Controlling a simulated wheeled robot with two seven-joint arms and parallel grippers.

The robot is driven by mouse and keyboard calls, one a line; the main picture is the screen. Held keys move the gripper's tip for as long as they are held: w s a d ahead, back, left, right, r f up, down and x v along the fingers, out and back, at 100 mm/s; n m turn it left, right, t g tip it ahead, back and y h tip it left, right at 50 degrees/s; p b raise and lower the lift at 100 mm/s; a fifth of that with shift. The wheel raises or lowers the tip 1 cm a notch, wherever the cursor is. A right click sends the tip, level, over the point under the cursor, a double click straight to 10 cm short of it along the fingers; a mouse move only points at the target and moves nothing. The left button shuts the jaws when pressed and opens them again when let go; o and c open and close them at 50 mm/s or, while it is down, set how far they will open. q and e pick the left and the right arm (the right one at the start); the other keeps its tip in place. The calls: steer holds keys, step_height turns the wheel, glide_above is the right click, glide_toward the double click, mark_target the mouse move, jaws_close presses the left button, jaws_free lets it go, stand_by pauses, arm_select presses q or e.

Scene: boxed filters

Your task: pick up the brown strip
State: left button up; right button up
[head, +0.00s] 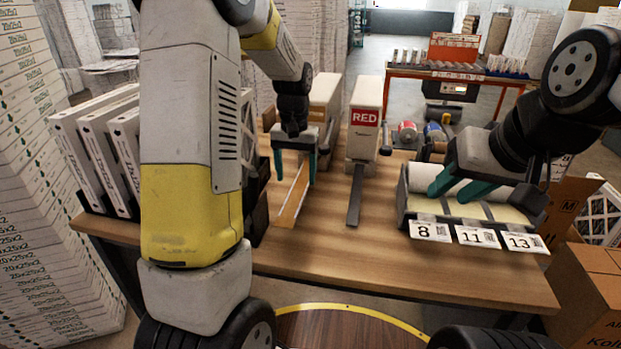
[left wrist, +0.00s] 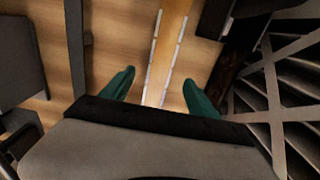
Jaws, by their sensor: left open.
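The brown strip (head: 294,196) lies lengthwise on the wooden table, with pale edges along both sides. My left gripper (head: 295,176) is open over its far part, fingers pointing down. In the left wrist view, the strip (left wrist: 170,50) runs between the two green fingertips of the left gripper (left wrist: 160,84), with space on both sides. I cannot tell how high the fingers are above it. My right gripper (head: 462,190) is at the right, its green fingers over the roll holder; it looks open, and I see nothing held in it.
A dark strip (head: 355,195) lies to the right, before the white box labelled RED (head: 364,125). White boxed filters (head: 95,150) stand at the left. A holder with rolls (head: 470,210) and number labels sits at the right. The table's front middle (head: 370,265) is clear.

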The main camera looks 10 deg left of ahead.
mark_target(296, 195)
arm_select(q)
step_height(296, 195, down, 4)
steer(key=shift+f, duration=0.25)
steer(key=shift+c, duration=0.4)
steer(key=c, duration=1)
steer(key=shift+c, duration=0.2)
steer(key=shift+r, duration=0.15)
